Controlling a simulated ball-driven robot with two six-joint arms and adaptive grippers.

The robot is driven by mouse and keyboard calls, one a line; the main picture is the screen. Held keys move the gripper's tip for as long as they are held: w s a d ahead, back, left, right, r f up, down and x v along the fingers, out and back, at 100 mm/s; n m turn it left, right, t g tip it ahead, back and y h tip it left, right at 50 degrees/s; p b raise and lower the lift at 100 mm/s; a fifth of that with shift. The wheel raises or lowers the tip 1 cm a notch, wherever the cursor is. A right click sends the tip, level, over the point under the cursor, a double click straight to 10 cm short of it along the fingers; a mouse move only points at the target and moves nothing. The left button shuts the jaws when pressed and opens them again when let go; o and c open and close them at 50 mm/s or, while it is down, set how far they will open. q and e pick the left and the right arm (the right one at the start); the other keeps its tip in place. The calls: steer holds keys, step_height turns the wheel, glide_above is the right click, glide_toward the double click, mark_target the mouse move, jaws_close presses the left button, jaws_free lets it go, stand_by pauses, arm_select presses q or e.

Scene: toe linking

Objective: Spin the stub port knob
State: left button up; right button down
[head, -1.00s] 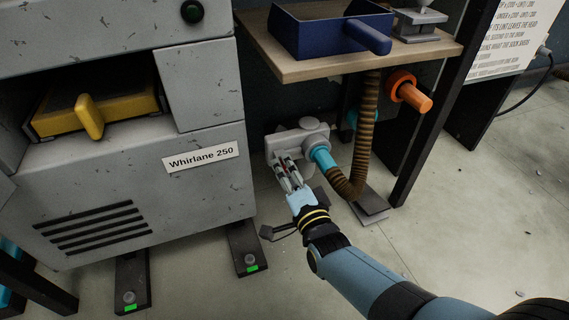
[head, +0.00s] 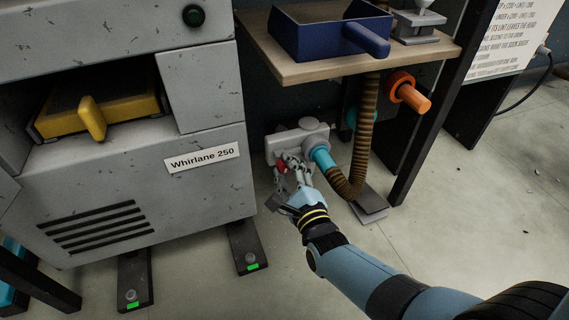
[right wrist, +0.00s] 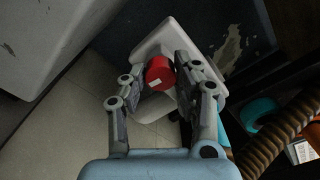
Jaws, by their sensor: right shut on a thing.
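The stub port knob is red with a small white mark; it shows between my right fingers in the right wrist view (right wrist: 159,73) and as a small red patch in the head view (head: 282,167). It sits on the front of a pale grey housing (head: 284,143) low beside the grey machine. My right gripper (head: 286,170) is at the knob, its two fingers on either side and shut on it; the gripper also fills the middle of the right wrist view (right wrist: 163,78). The fingers hide part of the knob in the head view. My left gripper is not in view.
A cyan coupling (head: 320,158) and brown ribbed hose (head: 365,130) are just right of the housing. The grey Whirlane 250 machine (head: 120,200) stands close on the left. A wooden shelf (head: 330,67) with a blue tray (head: 310,42) is above.

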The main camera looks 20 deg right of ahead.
steer(key=c, duration=0.7)
jaws_free()
steer(key=shift+o, duration=0.2)
steer(key=shift+s, duration=0.1)
steer(key=shift+s+r+p, duration=0.1)
steer(key=shift+s+p, duration=0.35)
steer(key=shift+s, duration=0.8)
steer(key=s, duration=0.3)
steer(key=shift+s+d+p, duration=0.1)
steer(key=shift+s+p, duration=0.1)
steer(key=shift+p, duration=0.15)
